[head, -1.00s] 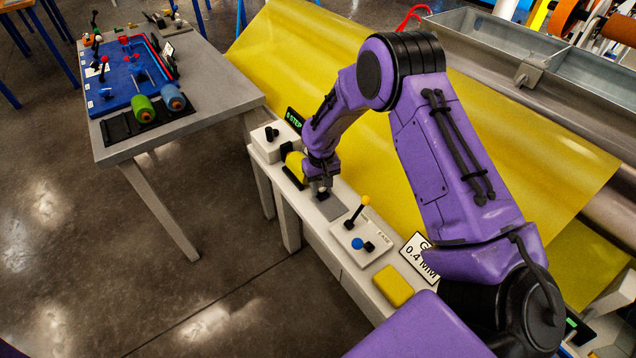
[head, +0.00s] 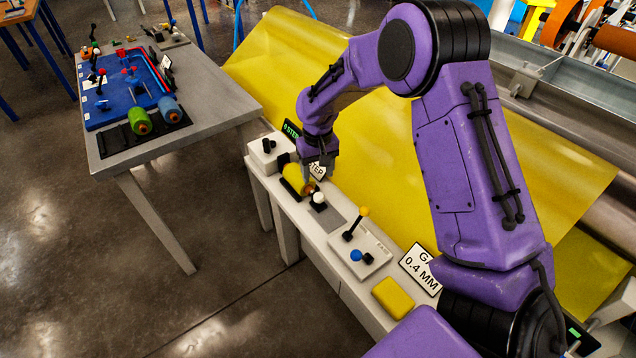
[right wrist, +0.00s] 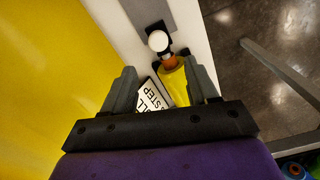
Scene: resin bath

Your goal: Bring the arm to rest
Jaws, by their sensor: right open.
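My right arm is bent over the white bench. Its gripper (head: 320,172) is open and empty, a little above the bench beside a yellow roll (head: 297,178). A white-knobbed control (head: 319,198) stands just in front of the roll, and the knob (right wrist: 158,41) shows beyond the fingertips. My left gripper is out of view.
A yellow-knobbed lever (head: 364,211), a blue knob (head: 356,255) and a yellow block (head: 393,297) are along the white bench. A yellow sheet (head: 400,150) slopes behind it. A grey table (head: 215,95) with a blue board (head: 105,110) stands left. Open floor lies between.

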